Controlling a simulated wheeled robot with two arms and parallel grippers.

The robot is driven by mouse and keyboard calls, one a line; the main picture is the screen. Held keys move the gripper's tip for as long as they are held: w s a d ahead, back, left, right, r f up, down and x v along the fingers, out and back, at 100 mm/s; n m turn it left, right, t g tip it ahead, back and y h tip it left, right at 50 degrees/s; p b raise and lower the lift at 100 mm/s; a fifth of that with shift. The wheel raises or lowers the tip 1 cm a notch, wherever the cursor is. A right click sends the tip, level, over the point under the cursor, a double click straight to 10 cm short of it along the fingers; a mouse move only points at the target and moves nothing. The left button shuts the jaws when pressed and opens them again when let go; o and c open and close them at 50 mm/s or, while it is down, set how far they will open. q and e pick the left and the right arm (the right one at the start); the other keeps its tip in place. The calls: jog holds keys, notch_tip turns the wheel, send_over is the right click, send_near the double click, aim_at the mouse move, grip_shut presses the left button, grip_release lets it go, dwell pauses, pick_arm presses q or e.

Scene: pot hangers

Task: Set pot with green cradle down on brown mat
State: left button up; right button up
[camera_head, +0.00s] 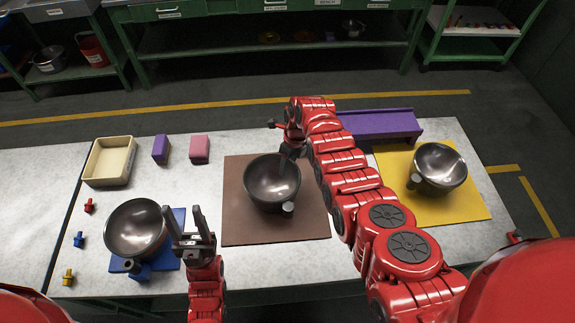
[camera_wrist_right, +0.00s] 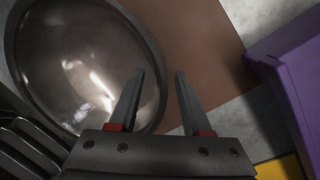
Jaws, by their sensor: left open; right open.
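A dark metal pot (camera_head: 270,180) stands upright on the brown mat (camera_head: 245,228), its short handle toward the front; I see no green on it. My right gripper (camera_head: 288,155) reaches over from the right arm to this pot's far rim. In the right wrist view the pot (camera_wrist_right: 75,60) fills the left side, and the brown mat (camera_wrist_right: 195,40) lies beyond. There the right gripper (camera_wrist_right: 162,75) is open, one finger overlapping the pot's rim and the other outside it; contact cannot be told. My left gripper (camera_head: 184,212) is open and empty, beside the pot on the blue mat.
Another pot (camera_head: 136,228) stands on a blue mat (camera_head: 176,258), and a third pot (camera_head: 440,166) on a yellow mat (camera_head: 465,205). A purple stand (camera_head: 380,123), cream tray (camera_head: 110,160), purple block (camera_head: 161,149) and pink block (camera_head: 200,149) line the back.

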notch_tip(320, 180, up, 27)
jog(key=d+p, duration=0.2)
jog(key=p, duration=0.9)
jog(key=shift+w+d, duration=0.35)
jog(key=shift+d, duration=0.05)
jog(key=shift+f, duration=0.1)
